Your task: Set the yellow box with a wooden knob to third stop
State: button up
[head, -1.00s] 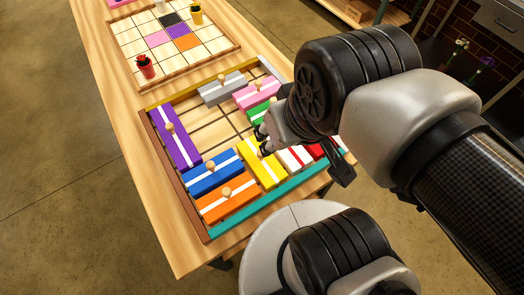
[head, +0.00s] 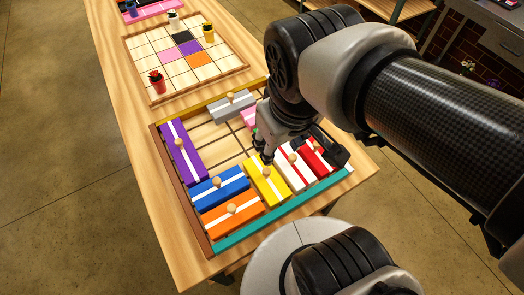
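The yellow box (head: 274,192) with a white stripe lies in the framed tray (head: 245,237), between the blue box and the red-and-white striped box. Its round wooden knob (head: 266,172) shows on top. My gripper (head: 266,156) points down just beyond the knob in the head view, by the box's far end. The knob appears clear of the fingers, but the exact gap cannot be judged. The fingers overlap in this view, so their opening is hidden.
Blue (head: 206,193), orange (head: 222,222), purple (head: 190,158), grey (head: 228,107), pink (head: 248,118) and red (head: 318,162) boxes share the tray. The tray's middle slots are bare. A gridded board (head: 140,50) with small pots lies beyond.

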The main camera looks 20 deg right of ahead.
jog(key=w+a+f+n+g+h+p, duration=0.1)
jog(key=w+a+n+g+p, duration=0.2)
jog(key=w+n+p, duration=0.3)
jog(key=n+g+h+p, duration=0.2)
jog(key=n, duration=0.1)
send_near(266, 170)
jog(key=shift+g, duration=0.3)
jog(key=b+x, duration=0.4)
jog(key=x, duration=0.5)
jog(key=shift+w+b, duration=0.2)
jog(key=shift+b, duration=0.15)
jog(key=shift+r, duration=0.1)
jog(key=shift+c, duration=0.6)
grip_shut()
